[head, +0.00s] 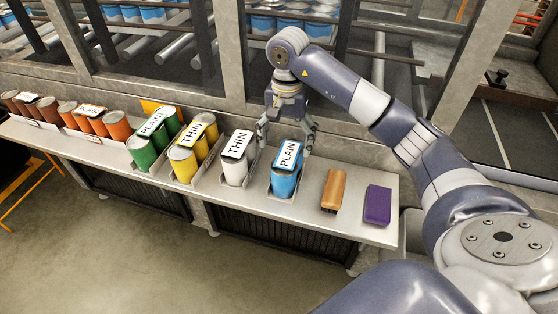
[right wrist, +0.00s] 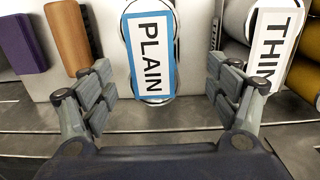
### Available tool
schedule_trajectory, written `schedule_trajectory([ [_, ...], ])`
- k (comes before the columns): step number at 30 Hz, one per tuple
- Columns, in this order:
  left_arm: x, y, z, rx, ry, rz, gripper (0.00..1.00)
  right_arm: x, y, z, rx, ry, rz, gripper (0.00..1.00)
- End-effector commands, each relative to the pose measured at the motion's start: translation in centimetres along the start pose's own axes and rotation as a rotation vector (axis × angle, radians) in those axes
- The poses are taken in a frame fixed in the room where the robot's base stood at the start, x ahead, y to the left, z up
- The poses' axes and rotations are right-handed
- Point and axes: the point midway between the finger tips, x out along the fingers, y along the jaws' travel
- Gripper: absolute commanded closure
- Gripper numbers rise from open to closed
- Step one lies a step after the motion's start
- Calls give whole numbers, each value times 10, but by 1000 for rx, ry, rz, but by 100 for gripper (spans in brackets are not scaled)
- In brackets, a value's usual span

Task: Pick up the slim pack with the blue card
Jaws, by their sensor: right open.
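The pack with the blue-edged card reading PLAIN (head: 287,156) stands on the metal bench, with blue cans under the card. In the right wrist view the same blue-edged card (right wrist: 152,55) is upper middle, between my fingers. My right gripper (head: 286,132) is open and empty, just behind and above this pack, its fingers spread to either side. In the right wrist view the open gripper (right wrist: 160,80) shows both fingers apart from the card. I cannot tell the exact height gap. My left gripper is not in view.
A white pack marked THIN (head: 236,160) stands close to the left, then yellow (head: 190,150), green (head: 152,145) and further packs. To the right lie a tan block (head: 333,190) and a purple block (head: 377,205). A framed wall with rollers stands behind the bench (head: 300,215).

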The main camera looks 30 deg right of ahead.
Motion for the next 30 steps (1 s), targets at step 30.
schedule_trajectory([
  [30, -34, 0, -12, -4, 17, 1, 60, 93, -4, 2, 1, -1, -4, 18],
])
